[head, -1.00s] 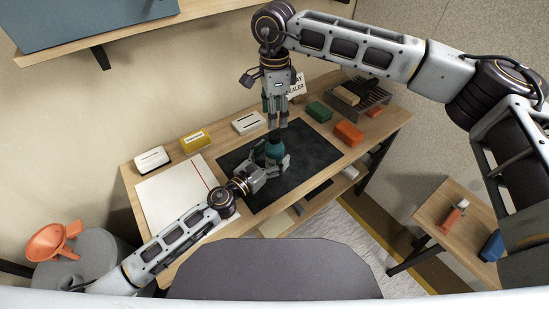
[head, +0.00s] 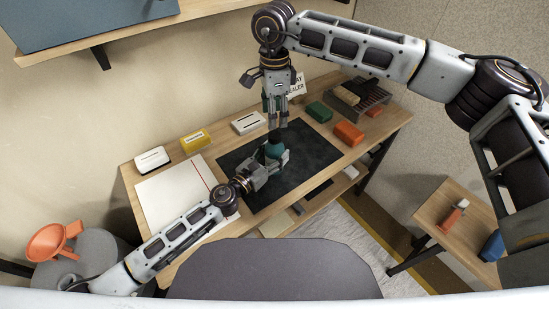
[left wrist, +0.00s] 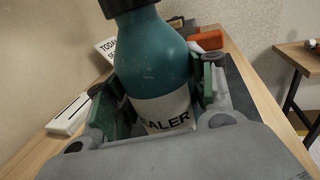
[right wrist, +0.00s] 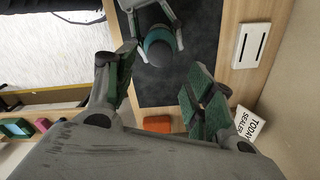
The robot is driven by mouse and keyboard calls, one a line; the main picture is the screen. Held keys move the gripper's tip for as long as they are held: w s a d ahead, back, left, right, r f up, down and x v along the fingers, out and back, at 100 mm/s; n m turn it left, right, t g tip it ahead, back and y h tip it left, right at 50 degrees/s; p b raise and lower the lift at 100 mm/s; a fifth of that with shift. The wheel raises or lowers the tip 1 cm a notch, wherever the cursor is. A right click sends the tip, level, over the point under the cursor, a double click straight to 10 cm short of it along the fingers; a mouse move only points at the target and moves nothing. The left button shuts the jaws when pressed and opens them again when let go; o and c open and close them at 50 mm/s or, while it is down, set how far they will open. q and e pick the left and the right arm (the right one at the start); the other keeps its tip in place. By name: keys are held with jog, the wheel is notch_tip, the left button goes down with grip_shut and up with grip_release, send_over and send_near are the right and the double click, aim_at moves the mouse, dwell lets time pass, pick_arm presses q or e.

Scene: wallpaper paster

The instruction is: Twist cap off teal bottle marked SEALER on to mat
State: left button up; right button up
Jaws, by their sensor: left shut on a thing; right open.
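The teal bottle (head: 272,152) is over the black mat (head: 318,152). Its dark cap (left wrist: 122,4) is on its neck, and its white label reading "EALER" faces the left wrist camera. My left gripper (head: 268,166) is shut around the bottle's body (left wrist: 152,62), one finger on each side. I cannot tell whether its base touches the mat. In the right wrist view the bottle (right wrist: 160,40) and cap lie beyond and between the spread, empty fingers (right wrist: 160,88).
A white sheet (head: 175,198) lies left of the mat. Yellow (head: 195,140) and white (head: 248,122) boxes, a "TODAY SEALER" card (right wrist: 248,124), a green block (head: 319,111), an orange block (head: 349,133) and a wire rack (head: 368,95) line the back and right. The mat's right part is clear.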

pick_arm(q)
grip_shut()
pick_arm(e)
jog(key=shift+f, duration=0.1)
jog(key=shift+s+f, duration=0.2)
jog(key=shift+f, duration=0.2)
jog(key=shift+s+a+f, duration=0.25)
jog(key=shift+a+f, duration=0.05)
jog(key=shift+a, duration=0.15)
jog(key=shift+r, duration=0.15)
jog(key=m, duration=0.5)
jog(key=shift+w+r+m+y, duration=0.2)
jog(key=shift+r+m+y, duration=0.1)
jog(key=shift+r+m, duration=0.1)
jog(key=m, duration=0.6)
jog(key=shift+w+d+r+m, duration=0.15)
jog(key=shift+w+r+m, duration=0.05)
jog(key=shift+m, duration=0.2)
jog(key=m, duration=0.6)
jog(key=shift+d+m, duration=0.2)
jog(key=shift+m, duration=0.2)
jog(key=m, duration=0.3)
jog(key=shift+d+m, duration=0.1)
jog(key=shift+m, duration=2.1)
